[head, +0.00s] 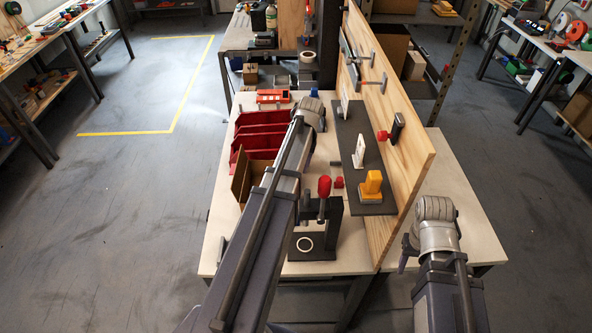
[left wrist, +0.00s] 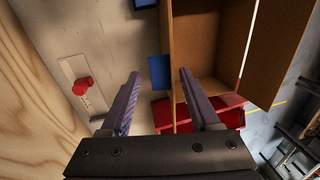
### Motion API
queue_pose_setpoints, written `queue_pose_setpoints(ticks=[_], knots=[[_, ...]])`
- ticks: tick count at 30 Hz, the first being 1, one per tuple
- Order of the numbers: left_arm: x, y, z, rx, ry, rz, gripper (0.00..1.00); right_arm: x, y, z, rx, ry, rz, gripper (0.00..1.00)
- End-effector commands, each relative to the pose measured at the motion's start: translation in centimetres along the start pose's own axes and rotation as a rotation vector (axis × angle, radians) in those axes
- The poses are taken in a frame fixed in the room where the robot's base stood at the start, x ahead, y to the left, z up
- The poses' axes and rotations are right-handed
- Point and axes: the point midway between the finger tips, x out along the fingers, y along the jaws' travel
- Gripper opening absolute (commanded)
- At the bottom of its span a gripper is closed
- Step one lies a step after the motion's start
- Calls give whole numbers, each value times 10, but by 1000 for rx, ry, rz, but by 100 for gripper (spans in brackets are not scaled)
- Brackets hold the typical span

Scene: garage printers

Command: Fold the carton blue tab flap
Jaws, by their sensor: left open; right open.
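The brown carton (head: 242,180) stands on the workbench, partly hidden behind my left arm in the head view. In the left wrist view the carton (left wrist: 222,45) is open, with a brown flap (left wrist: 280,45) standing out at the right. A blue tab (left wrist: 160,72) shows at the carton's left edge. My left gripper (left wrist: 159,76) is open, its two fingers either side of the blue tab in the picture; I cannot tell whether they touch it. My right gripper (head: 408,250) is at the bench's right front, mostly hidden by its own wrist, open and apart from the carton.
Red bins (head: 262,130) stand behind the carton. An upright wooden panel (head: 408,160) divides the bench between my arms. The floor at the left is clear.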

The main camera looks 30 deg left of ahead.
Motion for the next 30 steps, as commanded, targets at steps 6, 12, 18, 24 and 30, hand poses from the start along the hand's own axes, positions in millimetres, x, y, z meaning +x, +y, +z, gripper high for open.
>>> queue_pose_setpoints(ticks=[6, 12, 18, 24, 30], knots=[[0, 0, 0, 0, 0, 0, 62, 0, 0, 0, 0, 0, 0, 50], [0, 0, 0, 0, 0, 0, 41, 0, 0, 0, 0, 0, 0, 50], [0, 0, 0, 0, 0, 0, 19, 0, 0, 0, 0, 0, 0, 50], [0, 0, 0, 0, 0, 0, 0, 0, 0, 0, 0, 0, 0, 50], [0, 0, 0, 0, 0, 0, 0, 0, 0, 0, 0, 0, 0, 50]])
